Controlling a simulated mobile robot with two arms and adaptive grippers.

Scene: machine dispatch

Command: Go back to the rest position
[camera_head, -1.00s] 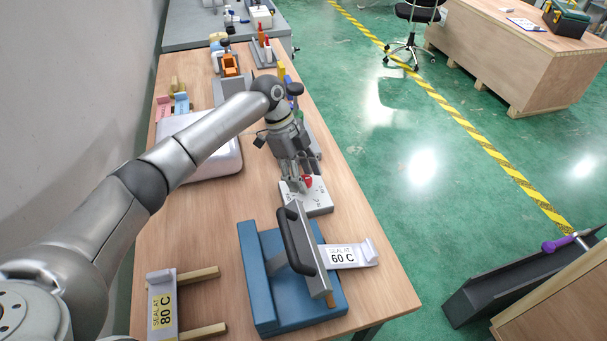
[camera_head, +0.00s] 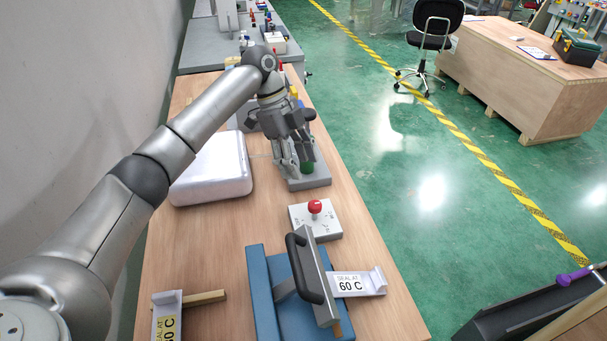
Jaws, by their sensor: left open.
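My left gripper (camera_head: 292,168) is open above the far part of the wooden table (camera_head: 210,240). Its fingers hang over a grey block (camera_head: 318,182) with a green part (camera_head: 307,167) on it. I cannot tell whether the fingers touch the green part. A white box with a red knob (camera_head: 315,207) stands nearer, clear of the gripper. My left arm reaches in from the lower left over the table. My right gripper does not show.
A blue press with a black handle (camera_head: 305,268) stands at the near end, with a "60 C" plate (camera_head: 352,284) at its right. A "80 C" plate (camera_head: 167,318) is at the near left.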

